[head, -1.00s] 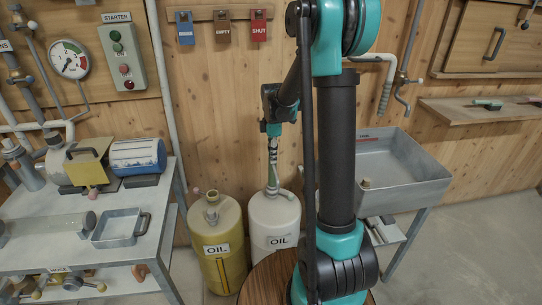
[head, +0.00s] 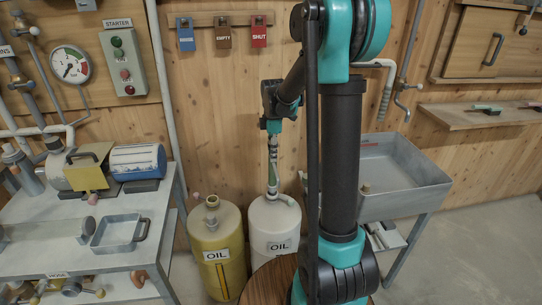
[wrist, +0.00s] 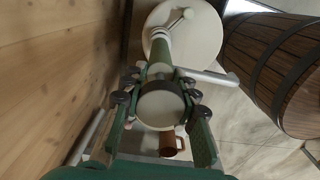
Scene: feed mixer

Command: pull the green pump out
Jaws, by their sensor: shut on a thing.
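The green pump (wrist: 163,52) runs down to the top of the white oil drum (wrist: 202,38) in the wrist view. Its pale round end (wrist: 161,107) lies between my fingers. A pale side pipe (wrist: 208,75) sticks out to the right. In the head view, the pump (head: 272,182) stands upright over the white oil drum (head: 274,222). My gripper (head: 272,145) is shut on the pump's upper part and points down; it also shows in the wrist view (wrist: 160,90). I cannot tell how much of the pump is inside the drum.
A yellow oil drum (head: 217,230) stands close on the left. A grey bench (head: 150,205) is further left and a metal sink (head: 395,180) is on the right. A wooden barrel (wrist: 280,65) is near the drum. The wood wall (head: 230,100) is behind; free floor (head: 480,240) lies at right.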

